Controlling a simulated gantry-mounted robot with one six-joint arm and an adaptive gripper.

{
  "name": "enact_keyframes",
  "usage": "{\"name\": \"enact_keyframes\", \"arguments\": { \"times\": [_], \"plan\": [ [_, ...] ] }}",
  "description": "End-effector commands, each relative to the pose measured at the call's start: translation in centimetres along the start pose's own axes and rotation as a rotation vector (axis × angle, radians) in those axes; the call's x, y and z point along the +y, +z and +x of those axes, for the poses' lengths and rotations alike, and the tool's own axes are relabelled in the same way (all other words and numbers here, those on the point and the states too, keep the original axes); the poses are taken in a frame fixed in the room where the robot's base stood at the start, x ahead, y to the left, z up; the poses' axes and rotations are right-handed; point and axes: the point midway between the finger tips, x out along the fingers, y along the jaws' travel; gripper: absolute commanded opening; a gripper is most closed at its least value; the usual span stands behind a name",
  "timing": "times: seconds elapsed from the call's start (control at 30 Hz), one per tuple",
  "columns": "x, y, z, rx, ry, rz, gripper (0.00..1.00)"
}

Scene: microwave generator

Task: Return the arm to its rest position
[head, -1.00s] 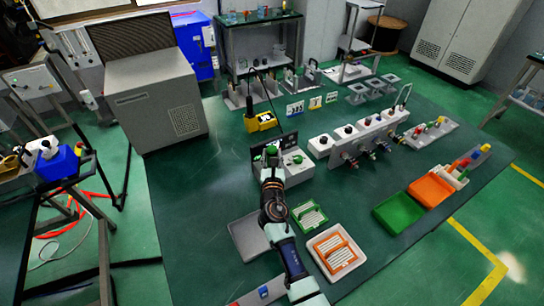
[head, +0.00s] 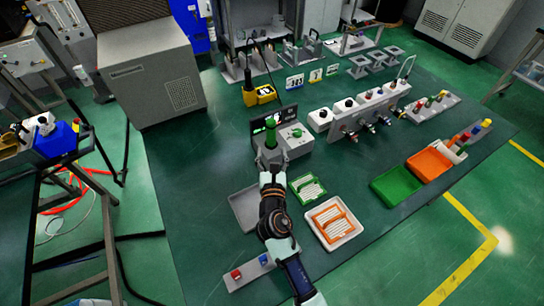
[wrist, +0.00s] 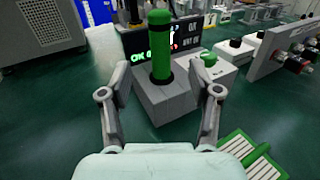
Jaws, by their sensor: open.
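My gripper (wrist: 158,115) is open and empty in the wrist view, its two fingers spread apart. Ahead of it, between the fingers in the picture, a green cylinder (wrist: 160,45) stands upright in a grey block (wrist: 165,105). The green cylinder also shows in the head view (head: 270,132), just beyond my arm's end. My gripper (head: 267,172) in the head view is on the near side of the grey block, with its fingers hard to make out. A display panel with lit text (wrist: 185,38) stands behind the cylinder.
A green rack (head: 307,188), a white tray with an orange rack (head: 334,222) and a grey tray (head: 246,209) lie near my arm. Green (head: 396,186) and orange (head: 430,165) bins sit at the right. A grey fixture row (head: 365,112) stands behind. The table's left side is clear.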

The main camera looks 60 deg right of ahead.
Motion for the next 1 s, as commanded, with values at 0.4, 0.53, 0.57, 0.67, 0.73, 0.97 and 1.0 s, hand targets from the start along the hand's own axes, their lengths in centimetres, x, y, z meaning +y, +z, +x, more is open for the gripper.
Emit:
{"name": "enact_keyframes", "arguments": {
  "times": [0.4, 0.53, 0.57, 0.67, 0.73, 0.97, 1.0],
  "plan": [
    [0.0, 0.1, -1.1, -0.001, 0.000, 0.000, 0.63],
    [0.0, 0.0, -1.1, -0.001, 0.000, 0.000, 0.63],
    [0.0, 0.0, -1.1, -0.001, 0.000, 0.000, 0.63],
    [0.6, 0.5, -1.5, 0.003, 0.004, 0.068, 0.63],
    [2.0, 1.5, -2.6, 0.023, 0.015, 0.259, 0.63],
    [12.5, 5.6, -12.9, 0.393, 0.050, 1.481, 0.63],
    [14.6, 6.1, -15.6, 0.512, 0.030, 1.681, 0.63]
  ]
}}
